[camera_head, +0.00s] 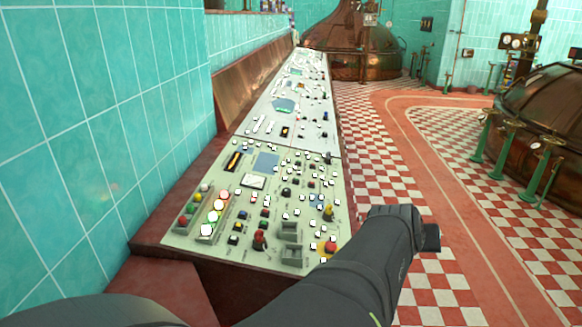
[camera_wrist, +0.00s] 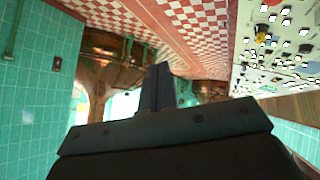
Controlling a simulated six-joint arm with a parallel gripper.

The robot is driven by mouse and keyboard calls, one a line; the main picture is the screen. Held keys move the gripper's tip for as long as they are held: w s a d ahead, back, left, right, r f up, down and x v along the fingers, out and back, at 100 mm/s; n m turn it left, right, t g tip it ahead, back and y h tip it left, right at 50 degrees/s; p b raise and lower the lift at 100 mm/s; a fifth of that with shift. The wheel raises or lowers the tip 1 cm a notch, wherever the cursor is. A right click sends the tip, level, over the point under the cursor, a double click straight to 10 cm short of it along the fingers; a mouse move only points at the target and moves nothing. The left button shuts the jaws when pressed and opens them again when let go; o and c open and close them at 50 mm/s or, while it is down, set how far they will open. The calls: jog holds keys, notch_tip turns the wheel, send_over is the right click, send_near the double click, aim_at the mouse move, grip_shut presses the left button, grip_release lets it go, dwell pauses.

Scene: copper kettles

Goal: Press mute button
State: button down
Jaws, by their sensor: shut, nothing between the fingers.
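The control panel (camera_head: 215,178), a pale sloping console face, carries many small buttons, knobs and switches. It also shows tilted at the upper right of the wrist view (camera_wrist: 288,76). I cannot read the labels, so I cannot tell which control is the mute button.
More console sections (camera_head: 290,115) run away toward the back. A teal tiled wall (camera_head: 100,110) stands left of the console. Copper kettles (camera_head: 545,110) stand at the right and back. The red and white checked floor (camera_head: 385,150) right of the console is clear.

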jog(key=w+a+n+y, duration=0.2)
jog(key=w+a, duration=0.6)
jog(key=w, duration=0.2)
jog(key=n+y, duration=0.3)
jog(key=n, duration=0.1)
send_over(238, 226)
jog(key=d, duration=0.2)
notch_tip(238, 226, down, 8)
jog(key=shift+s+r+t, duration=0.2)
jog(key=shift+t, duration=0.2)
jog(key=shift+d+f, duration=0.1)
jog(key=shift+f, duration=0.05)
jog(key=shift+a+f, duration=0.3)
jog(key=shift+f, duration=1.1)
jog(key=shift+a+f, duration=0.25)
jog(key=shift+f, duration=1.15)
jog(key=shift+a+f, duration=0.3)
jog(key=shift+f, duration=1.1)
jog(key=shift+f, duration=0.1)
jog(key=shift+f, duration=0.3)
